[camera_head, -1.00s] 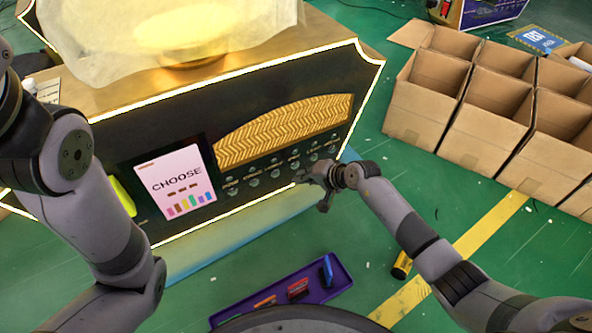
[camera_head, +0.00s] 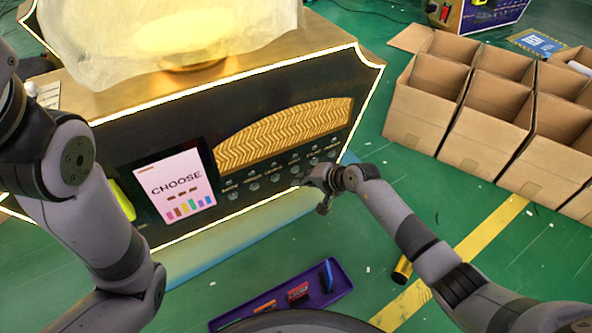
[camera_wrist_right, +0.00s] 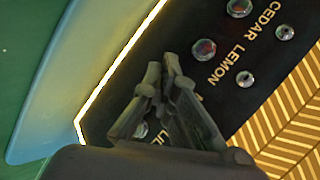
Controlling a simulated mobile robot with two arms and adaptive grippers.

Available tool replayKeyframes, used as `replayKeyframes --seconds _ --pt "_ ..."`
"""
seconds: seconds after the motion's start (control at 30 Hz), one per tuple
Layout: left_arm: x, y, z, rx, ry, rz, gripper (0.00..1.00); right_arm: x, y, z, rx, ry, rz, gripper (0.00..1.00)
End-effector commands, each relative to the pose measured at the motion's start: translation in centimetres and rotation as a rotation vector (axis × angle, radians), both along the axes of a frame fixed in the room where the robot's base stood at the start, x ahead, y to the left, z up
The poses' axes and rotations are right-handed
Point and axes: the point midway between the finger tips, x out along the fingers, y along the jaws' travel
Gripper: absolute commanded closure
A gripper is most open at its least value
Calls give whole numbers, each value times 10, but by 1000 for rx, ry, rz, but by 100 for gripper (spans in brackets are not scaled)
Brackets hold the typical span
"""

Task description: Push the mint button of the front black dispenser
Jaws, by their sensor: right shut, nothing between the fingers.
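The black dispenser (camera_head: 345,150) has a gold herringbone panel and rows of small round buttons (camera_head: 253,186) below it. In the head view the button labels are too small to read. My right gripper (camera_head: 305,180) is shut and empty, close in front of the lower right part of the button rows. In the right wrist view its fingertips (camera_wrist_right: 162,62) are together over the black panel. Beside them show a button by the word LEMON (camera_wrist_right: 204,49) and another by CEDAR (camera_wrist_right: 239,8). A further label is partly hidden behind the fingers. No mint label is readable. My left gripper is out of view.
A lit CHOOSE screen (camera_head: 180,187) is on the dispenser's left part. A purple tray (camera_head: 335,289) with small coloured items lies on the green floor. Open cardboard boxes (camera_head: 425,105) stand at the right. A yellow cylinder (camera_head: 402,268) lies near the right arm.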

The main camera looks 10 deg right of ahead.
Motion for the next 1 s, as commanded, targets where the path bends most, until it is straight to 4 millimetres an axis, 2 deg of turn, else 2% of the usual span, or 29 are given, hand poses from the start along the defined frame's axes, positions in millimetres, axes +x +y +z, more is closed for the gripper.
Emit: replayKeyframes --seconds 1.0 --pt "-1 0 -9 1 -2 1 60 8 3 0 0 0 0 100"
